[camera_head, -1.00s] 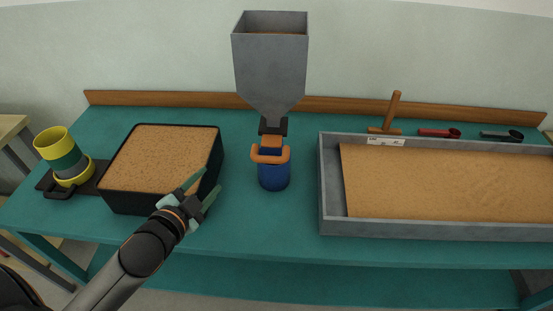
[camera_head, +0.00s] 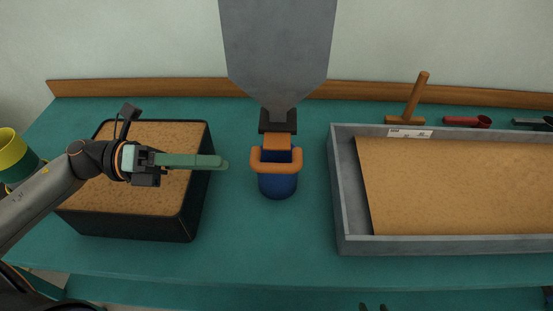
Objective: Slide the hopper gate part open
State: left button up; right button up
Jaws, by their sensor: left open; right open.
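The grey hopper (camera_head: 278,50) narrows down to a black outlet block (camera_head: 278,121) at the back middle of the table. An orange tab (camera_head: 277,141), which looks like the gate's pull, shows at the front of this block. I cannot tell how far the gate is open. A blue cup (camera_head: 277,185) with an orange handle (camera_head: 275,164) stands below and in front of it. My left gripper (camera_head: 222,162) is open and empty, left of the cup and apart from it, with its green fingers pointing right. Only the dark tips of my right gripper (camera_head: 373,307) show at the bottom edge.
A black bin of sand (camera_head: 186,225) lies under my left arm. A grey sand tray (camera_head: 440,245) fills the right. A wooden scraper (camera_head: 413,100), a red scoop (camera_head: 465,121) and a dark scoop (camera_head: 535,122) lie behind it. A yellow-green cup (camera_head: 12,160) is at far left.

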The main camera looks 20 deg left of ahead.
aim_at(292, 168)
pick_arm(q)
jog(key=x, duration=0.3)
jog(key=f+x, duration=0.1)
jog(key=x, duration=0.3)
jog(key=p+x, duration=0.1)
jog(key=x, duration=0.2)
jog(key=shift+w+d+f, duration=0.2)
jog(key=shift+w+f, duration=0.05)
jog(key=shift+w, duration=0.2)
jog(key=shift+w+d+f, duration=0.1)
jog(key=shift+w+d, duration=0.1)
jog(key=shift+d, duration=0.6)
pick_arm(e)
jog(key=shift+s+d+f, duration=0.15)
jog(key=shift+d+f, duration=0.15)
jog(key=shift+d, duration=0.05)
pick_arm(q)
jog(key=shift+c, duration=0.3)
jog(key=shift+p, duration=0.3)
jog(key=c, duration=0.8)
grip_shut()
pick_arm(e)
jog(key=shift+w+a+r, duration=0.15)
jog(key=shift+w+a, duration=0.05)
